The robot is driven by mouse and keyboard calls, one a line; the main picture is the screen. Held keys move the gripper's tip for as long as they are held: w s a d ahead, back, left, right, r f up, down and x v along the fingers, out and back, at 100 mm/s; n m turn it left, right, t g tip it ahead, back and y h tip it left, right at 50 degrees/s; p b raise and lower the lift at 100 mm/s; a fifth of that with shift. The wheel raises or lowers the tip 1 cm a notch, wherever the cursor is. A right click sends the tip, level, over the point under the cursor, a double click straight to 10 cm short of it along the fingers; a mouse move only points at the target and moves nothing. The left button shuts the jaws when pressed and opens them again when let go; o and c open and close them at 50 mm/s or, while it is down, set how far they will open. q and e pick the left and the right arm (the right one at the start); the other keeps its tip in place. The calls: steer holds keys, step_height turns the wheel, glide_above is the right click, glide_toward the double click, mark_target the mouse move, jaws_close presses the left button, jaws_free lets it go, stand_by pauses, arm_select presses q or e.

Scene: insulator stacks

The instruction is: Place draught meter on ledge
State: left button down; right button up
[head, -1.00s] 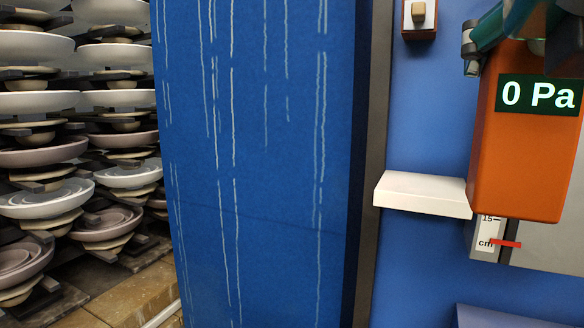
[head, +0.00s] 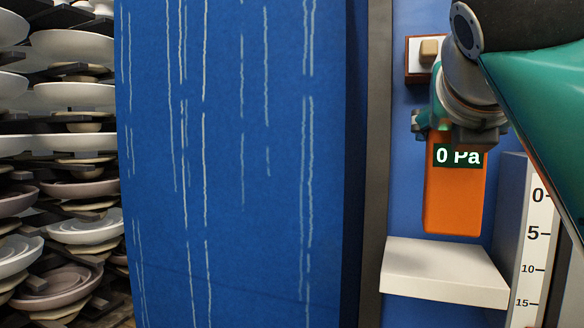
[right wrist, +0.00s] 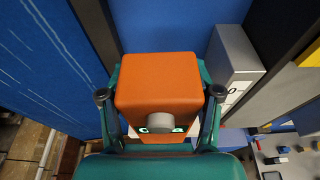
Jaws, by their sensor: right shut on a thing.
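The draught meter is an orange upright block (head: 455,195) with a dark "0 Pa" display. My right gripper (head: 460,135) is shut on its upper part in the head view. In the right wrist view the meter (right wrist: 160,85) sits between the two fingers of the right gripper (right wrist: 158,108). The white ledge (head: 440,270) juts from the blue wall. The meter's lower end appears just above the ledge, towards its back; whether they touch is hard to tell. My left gripper is not in view.
A grey box with a scale (head: 530,240) stands right of the ledge, close to the meter. A switch on a wooden block (head: 428,50) is on the wall above. A blue streaked panel (head: 230,150) and stacked insulators (head: 70,140) are to the left.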

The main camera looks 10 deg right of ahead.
steer(key=w+d+p, duration=0.2)
steer(key=w+d, duration=0.3)
steer(key=w, duration=0.2)
step_height(320, 180, down, 7)
steer(key=shift+a, duration=0.3)
stand_by(0.3)
steer(key=shift+f, duration=0.15)
steer(key=o, duration=1.4)
steer(key=shift+o, duration=0.2)
